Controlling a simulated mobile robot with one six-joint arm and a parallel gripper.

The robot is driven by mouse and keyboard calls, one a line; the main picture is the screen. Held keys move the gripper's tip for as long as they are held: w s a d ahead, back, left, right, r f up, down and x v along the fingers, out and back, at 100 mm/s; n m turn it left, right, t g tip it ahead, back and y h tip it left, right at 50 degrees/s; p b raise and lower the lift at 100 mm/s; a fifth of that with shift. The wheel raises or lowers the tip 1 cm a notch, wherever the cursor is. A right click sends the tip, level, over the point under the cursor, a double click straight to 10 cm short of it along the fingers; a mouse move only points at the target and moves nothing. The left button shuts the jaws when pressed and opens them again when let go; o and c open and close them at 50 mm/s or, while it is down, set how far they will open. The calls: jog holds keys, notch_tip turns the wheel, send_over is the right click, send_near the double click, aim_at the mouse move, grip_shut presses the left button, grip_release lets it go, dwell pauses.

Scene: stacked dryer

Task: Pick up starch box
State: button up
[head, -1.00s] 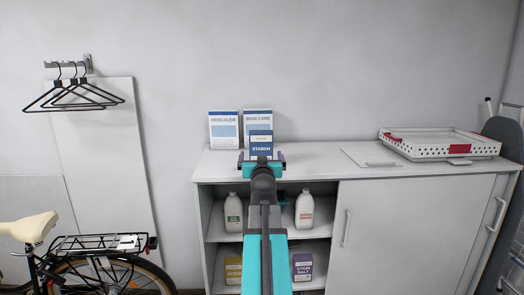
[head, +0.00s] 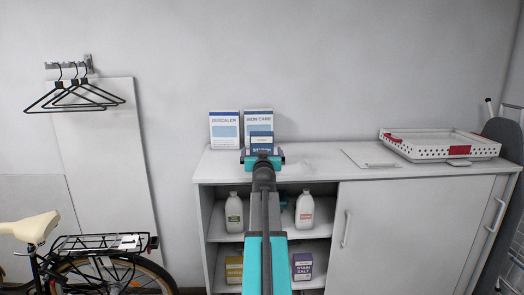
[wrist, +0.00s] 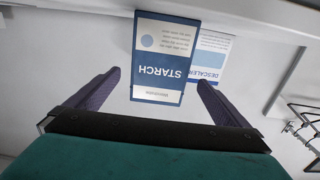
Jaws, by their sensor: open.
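My gripper (wrist: 155,85) is open, with one purple finger on each side of the box and a visible gap to each. In the head view my gripper (head: 262,156) reaches the cabinet top and hides the lower part of the box.
The descaler box (head: 224,130) stands just left; it also shows in the wrist view (wrist: 212,58), behind the starch box. A white perforated tray (head: 440,145) sits at the right of the cabinet top (head: 320,157). White bottles (head: 233,212) stand on the open shelf below.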

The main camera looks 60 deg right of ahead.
aim_at(262, 148)
jog(key=shift+x, duration=0.85)
jog(key=shift+p+x, duration=1.15)
jog(key=shift+x, duration=0.4)
jog(key=shift+p+x, duration=0.35)
jog(key=shift+x, duration=0.7)
jog(key=shift+f, duration=0.1)
jog(key=c, duration=1.4)
